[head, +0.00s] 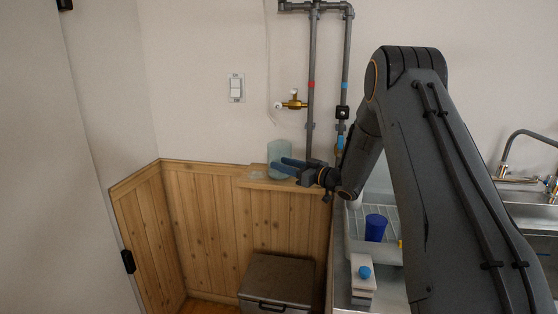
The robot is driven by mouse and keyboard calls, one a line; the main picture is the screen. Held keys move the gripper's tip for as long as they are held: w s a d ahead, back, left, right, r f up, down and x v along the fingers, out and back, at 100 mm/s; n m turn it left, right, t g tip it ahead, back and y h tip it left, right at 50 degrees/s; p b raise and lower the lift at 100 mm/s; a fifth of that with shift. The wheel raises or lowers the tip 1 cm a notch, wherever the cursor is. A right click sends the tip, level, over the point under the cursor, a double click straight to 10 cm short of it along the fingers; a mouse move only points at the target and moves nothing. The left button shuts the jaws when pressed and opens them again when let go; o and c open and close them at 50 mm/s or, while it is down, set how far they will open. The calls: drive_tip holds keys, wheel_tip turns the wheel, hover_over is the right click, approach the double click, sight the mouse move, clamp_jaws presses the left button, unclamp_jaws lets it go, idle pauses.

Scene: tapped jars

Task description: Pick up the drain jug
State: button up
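A pale blue-green, see-through vessel (279,149), which looks like the drain jug, stands upright on the wooden ledge (258,183) against the back wall. My gripper (278,161) reaches in from the right at the height of the jug's middle. Its two blue fingers are apart and overlap the jug's lower half in the head view. I cannot tell whether they press on the jug or only stand around or in front of it. The fingers and wrist hide part of the jug's lower right side.
Grey pipes (312,60) with a brass tap (292,104) rise behind the gripper. A small clear item (256,175) lies left of the jug. A blue cup (375,228) and a blue-topped white container (364,277) stand lower right. A lidded metal bin (281,279) is below the ledge.

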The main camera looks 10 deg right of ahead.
clamp_jaws()
drive_tip(key=shift+r, duration=0.15)
